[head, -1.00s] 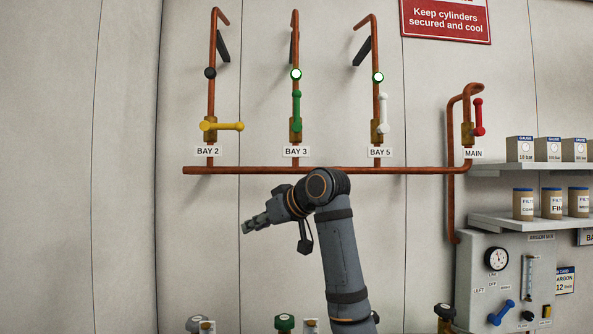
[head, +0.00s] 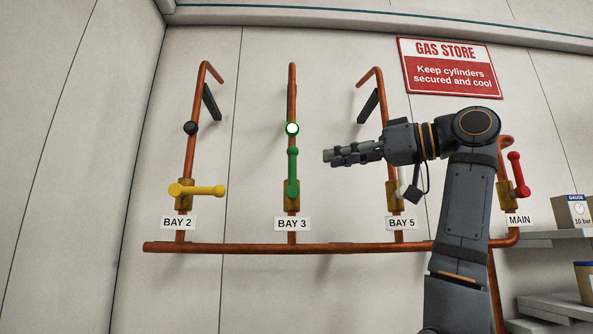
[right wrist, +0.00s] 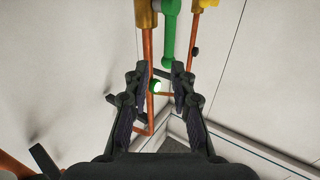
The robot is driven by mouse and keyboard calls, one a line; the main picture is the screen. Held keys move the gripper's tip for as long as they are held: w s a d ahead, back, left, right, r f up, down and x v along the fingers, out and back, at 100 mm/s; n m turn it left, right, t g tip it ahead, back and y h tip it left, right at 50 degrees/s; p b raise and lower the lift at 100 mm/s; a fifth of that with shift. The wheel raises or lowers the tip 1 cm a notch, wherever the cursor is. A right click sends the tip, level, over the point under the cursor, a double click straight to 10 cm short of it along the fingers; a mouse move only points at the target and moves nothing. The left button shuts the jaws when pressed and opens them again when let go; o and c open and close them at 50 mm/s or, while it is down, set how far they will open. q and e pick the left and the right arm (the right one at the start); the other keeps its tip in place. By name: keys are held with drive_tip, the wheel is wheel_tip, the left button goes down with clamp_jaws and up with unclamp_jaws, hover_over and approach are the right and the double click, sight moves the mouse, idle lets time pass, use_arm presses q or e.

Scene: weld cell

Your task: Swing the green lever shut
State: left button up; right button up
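The green lever (head: 292,172) is on the BAY 3 valve. It points up along its copper pipe, below a lit green-ringed lamp (head: 292,128). My right gripper (head: 328,156) is to the right of the lever's upper end and points left, apart from it in the picture. In the right wrist view, the fingers (right wrist: 160,88) are spread with nothing between them in contact. The green lever (right wrist: 170,32) shows there beyond the fingertips, at the top. My left gripper is not in view.
The yellow lever (head: 197,190) on BAY 2 lies sideways. My right arm partly covers the white lever (head: 401,185) on BAY 5. The red lever (head: 516,172) on MAIN points up. A copper pipe (head: 230,247) runs below the valves. Shelves (head: 562,238) stand at the right.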

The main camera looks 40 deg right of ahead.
sight(293, 156)
drive_tip(key=p+x, duration=0.1)
drive_tip(key=x, duration=0.2)
drive_tip(key=p+x, duration=0.1)
drive_tip(key=x, duration=0.2)
drive_tip(key=p+x, duration=0.2)
drive_tip(key=x, duration=0.1)
drive_tip(key=shift+a+r, duration=0.15)
drive_tip(key=shift+a, duration=0.75)
drive_tip(key=shift+w+a, duration=0.1)
drive_tip(key=shift+w, duration=0.15)
drive_tip(key=c, duration=0.5)
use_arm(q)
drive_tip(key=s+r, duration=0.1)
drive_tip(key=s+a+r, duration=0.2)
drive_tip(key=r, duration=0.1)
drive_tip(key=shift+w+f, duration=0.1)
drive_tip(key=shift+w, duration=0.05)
